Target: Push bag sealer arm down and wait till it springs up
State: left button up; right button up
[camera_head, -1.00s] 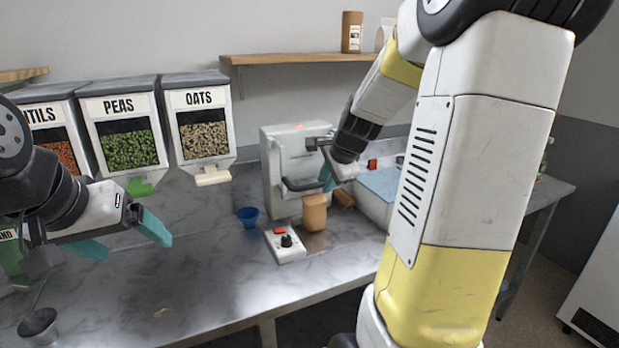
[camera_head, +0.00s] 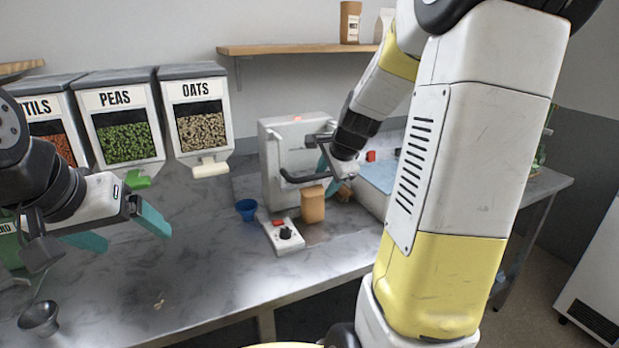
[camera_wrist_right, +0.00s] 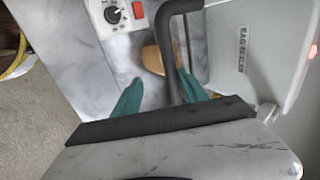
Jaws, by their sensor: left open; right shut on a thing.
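The bag sealer (camera_head: 279,170) is a white upright machine with a dark bar-like arm (camera_head: 304,180) at its front. Its label side (camera_wrist_right: 245,75) and the dark arm (camera_wrist_right: 169,40) also show in the right wrist view. My right gripper (camera_head: 328,174) is at the right end of this arm. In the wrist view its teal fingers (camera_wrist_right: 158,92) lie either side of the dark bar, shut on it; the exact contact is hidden. A tan bag (camera_head: 312,206) stands upright below the arm. My left gripper (camera_head: 118,230) is open and empty, left of the sealer.
A control box (camera_head: 284,236) with a red button and knob stands in front of the sealer. Food dispensers (camera_head: 194,125) hang at the back.

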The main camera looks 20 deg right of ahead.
jog(key=shift+s+a+f, duration=0.1)
jog(key=shift+s+a, duration=0.05)
jog(key=v, duration=0.7)
jog(key=shift+r, duration=0.45)
jog(key=shift+s, duration=0.1)
jog(key=s+a+r+n, duration=0.1)
jog(key=s+a+n, duration=0.4)
jog(key=s+n, duration=0.3)
jog(key=s+a+n+y, duration=0.1)
jog(key=s+a+n, duration=0.5)
jog(key=s+n, duration=0.3)
jog(key=shift+s+a+r+g, duration=0.3)
jog(key=shift+s+a+r, duration=0.05)
jog(key=shift+s, duration=0.4)
